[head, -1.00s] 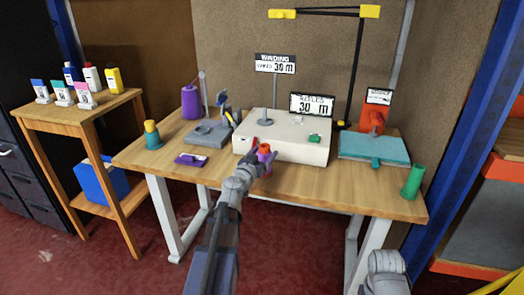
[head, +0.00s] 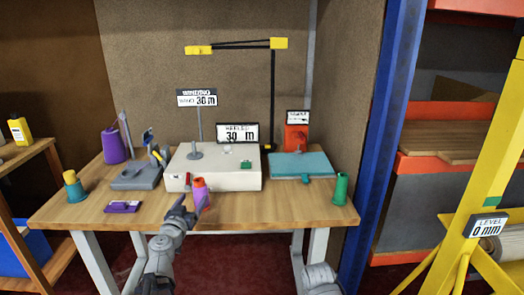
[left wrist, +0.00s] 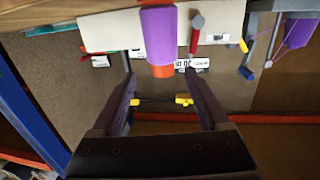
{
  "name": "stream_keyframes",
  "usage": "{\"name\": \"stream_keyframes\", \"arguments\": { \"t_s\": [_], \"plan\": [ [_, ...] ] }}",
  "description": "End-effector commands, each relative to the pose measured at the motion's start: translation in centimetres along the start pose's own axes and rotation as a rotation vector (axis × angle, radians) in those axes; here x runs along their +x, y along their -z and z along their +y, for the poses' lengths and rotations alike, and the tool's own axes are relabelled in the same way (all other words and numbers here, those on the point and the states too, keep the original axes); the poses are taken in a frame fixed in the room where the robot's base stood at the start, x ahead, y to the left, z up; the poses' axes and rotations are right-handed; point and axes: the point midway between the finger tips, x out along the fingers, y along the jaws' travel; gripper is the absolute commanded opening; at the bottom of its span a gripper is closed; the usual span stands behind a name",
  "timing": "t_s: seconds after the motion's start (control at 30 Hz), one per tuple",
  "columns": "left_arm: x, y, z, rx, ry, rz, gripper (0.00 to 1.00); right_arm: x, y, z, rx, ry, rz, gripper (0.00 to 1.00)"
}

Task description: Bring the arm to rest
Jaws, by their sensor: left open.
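My left gripper (head: 181,208) is open and empty above the front of the wooden table (head: 250,213), just left of and in front of a purple spool with an orange-red end (head: 201,196). The spool stands upright at the front of the cream winding machine (head: 240,179). In the left wrist view, the open fingers (left wrist: 160,100) point toward the spool (left wrist: 158,36), which appears upside down beyond them with a clear gap. A grey part of my right arm shows at the bottom of the head view; my right gripper does not show.
On the table are a purple cone (head: 113,146), a grey device (head: 137,177), a purple block (head: 122,207), a teal-and-yellow spool (head: 74,186), a teal plate (head: 300,165) and a green cylinder (head: 341,187). A blue post (head: 380,130) and yellow frame (head: 490,160) stand to the right.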

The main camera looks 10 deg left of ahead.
Motion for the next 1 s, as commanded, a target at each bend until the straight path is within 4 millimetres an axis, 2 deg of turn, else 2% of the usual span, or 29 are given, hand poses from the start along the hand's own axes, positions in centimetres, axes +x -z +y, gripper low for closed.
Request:
{"name": "stream_keyframes", "arguments": {
  "t_s": [0.07,0.13,0.17,0.27,0.3,0.37,0.4,0.5,0.57,0.63,0.7,0.8,0.9,1.0],
  "plan": [
    [0.1,0.7,2.0,0.002,-0.049,-0.017,0.78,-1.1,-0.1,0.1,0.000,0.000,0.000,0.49],
    [0.2,1.4,5.2,0.004,-0.131,-0.052,0.78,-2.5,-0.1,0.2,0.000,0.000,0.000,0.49],
    [0.1,1.6,7.0,0.005,-0.177,-0.076,0.78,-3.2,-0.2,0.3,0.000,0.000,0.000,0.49],
    [-0.8,1.9,14.0,0.014,-0.354,-0.197,0.78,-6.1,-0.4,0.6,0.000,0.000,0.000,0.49],
    [-1.7,1.8,16.9,0.020,-0.426,-0.263,0.78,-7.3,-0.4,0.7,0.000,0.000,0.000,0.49],
    [-3.4,1.4,21.0,0.033,-0.523,-0.379,0.78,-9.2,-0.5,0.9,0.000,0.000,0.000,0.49],
    [-4.9,1.0,23.5,0.044,-0.581,-0.470,0.78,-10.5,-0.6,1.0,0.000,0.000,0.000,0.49],
    [-9.5,-0.1,28.4,0.093,-0.674,-0.732,0.78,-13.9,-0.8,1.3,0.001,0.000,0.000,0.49],
    [-12.5,-0.7,30.0,0.133,-0.685,-0.895,0.78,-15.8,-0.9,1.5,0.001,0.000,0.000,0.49],
    [-15.8,-1.0,30.8,0.188,-0.655,-1.072,0.78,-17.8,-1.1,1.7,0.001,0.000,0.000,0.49],
    [-18.7,-0.9,30.8,0.245,-0.589,-1.222,0.78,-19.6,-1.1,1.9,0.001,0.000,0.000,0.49],
    [-21.9,-0.2,30.0,0.317,-0.464,-1.379,0.78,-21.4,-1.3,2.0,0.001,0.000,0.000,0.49],
    [-23.9,0.7,29.1,0.370,-0.347,-1.470,0.78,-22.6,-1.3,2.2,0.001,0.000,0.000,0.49],
    [-24.9,1.2,28.4,0.399,-0.266,-1.514,0.78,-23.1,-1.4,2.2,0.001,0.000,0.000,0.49]
  ]
}}
